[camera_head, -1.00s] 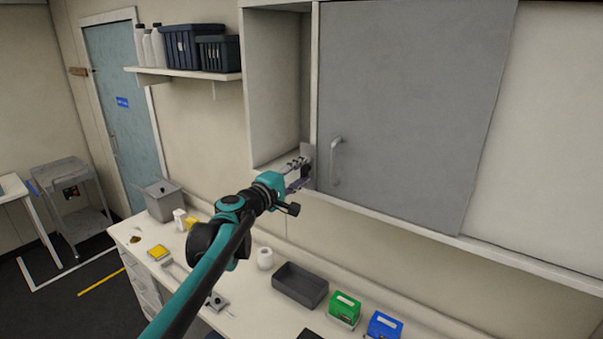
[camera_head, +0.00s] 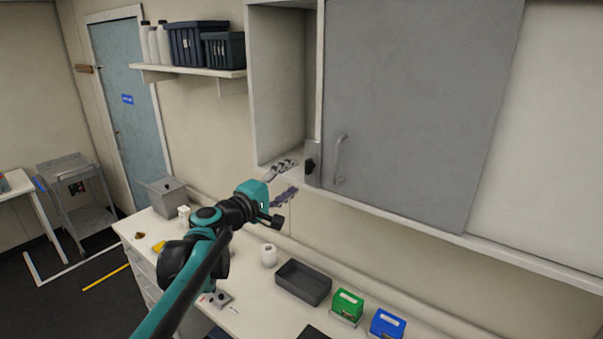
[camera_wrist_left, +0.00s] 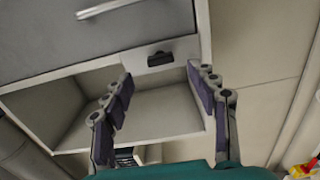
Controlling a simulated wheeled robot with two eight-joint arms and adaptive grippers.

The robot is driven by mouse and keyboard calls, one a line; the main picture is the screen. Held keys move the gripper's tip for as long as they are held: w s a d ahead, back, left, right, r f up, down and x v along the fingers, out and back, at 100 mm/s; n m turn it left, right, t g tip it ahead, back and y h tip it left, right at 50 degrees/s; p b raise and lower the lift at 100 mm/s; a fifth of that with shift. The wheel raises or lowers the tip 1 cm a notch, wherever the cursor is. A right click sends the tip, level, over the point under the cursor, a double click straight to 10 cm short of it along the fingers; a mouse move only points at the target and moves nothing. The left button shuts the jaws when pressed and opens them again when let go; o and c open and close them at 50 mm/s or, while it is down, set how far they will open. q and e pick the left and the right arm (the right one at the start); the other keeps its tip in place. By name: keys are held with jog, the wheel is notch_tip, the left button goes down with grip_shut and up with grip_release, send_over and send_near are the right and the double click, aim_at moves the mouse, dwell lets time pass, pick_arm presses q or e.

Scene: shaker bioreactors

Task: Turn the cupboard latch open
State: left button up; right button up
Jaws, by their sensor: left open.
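The cupboard latch (camera_head: 310,165) is a small black handle on a grey plate, at the lower left edge of the grey sliding door (camera_head: 420,100). It also shows in the left wrist view as a black bar (camera_wrist_left: 160,58) on a pale plate, lying roughly across the picture. My left gripper (camera_head: 287,181) is open and empty, to the left of the latch and apart from it. In the left wrist view its two fingers (camera_wrist_left: 160,78) stand wide on either side, with the latch beyond the gap. My right gripper is not in view.
The open cupboard bay (camera_head: 280,90) is left of the door, and a bar handle (camera_head: 339,158) is right of the latch. Below, the counter holds a grey tray (camera_head: 303,284), a green box (camera_head: 347,306) and a blue box (camera_head: 386,324). A shelf (camera_head: 190,72) with bins is at left.

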pick_arm(q)
jog(key=v, duration=0.5)
jog(key=s+f+m+g+y+b, duration=0.25)
jog(key=s+f+b, duration=0.45)
jog(key=f, duration=0.6)
jog(key=s+f+m+g+y+b, duration=0.15)
jog(key=s+f+m+b, duration=0.4)
jog(key=f, duration=0.75)
jog(key=s+a+f+m+g+y+b, duration=0.1)
jog(key=s+a+f+y+b, duration=0.1)
jog(key=f, duration=0.7)
jog(key=s+a+f+g+y+b, duration=0.1)
jog(key=s+a+f+y+b, duration=0.1)
jog(key=s+a+f+b, duration=0.3)
jog(key=s+a+f+m+g+y+b, duration=0.1)
jog(key=s+a+f+y+b, duration=0.1)
jog(key=s+a+f+b, duration=0.2)
jog(key=s+f+b, duration=0.3)
jog(key=s+f, duration=0.3)
jog(key=f, duration=0.4)
jog(key=shift+s+f+m+g+y, duration=0.2)
jog(key=shift+f+m+g+y, duration=0.1)
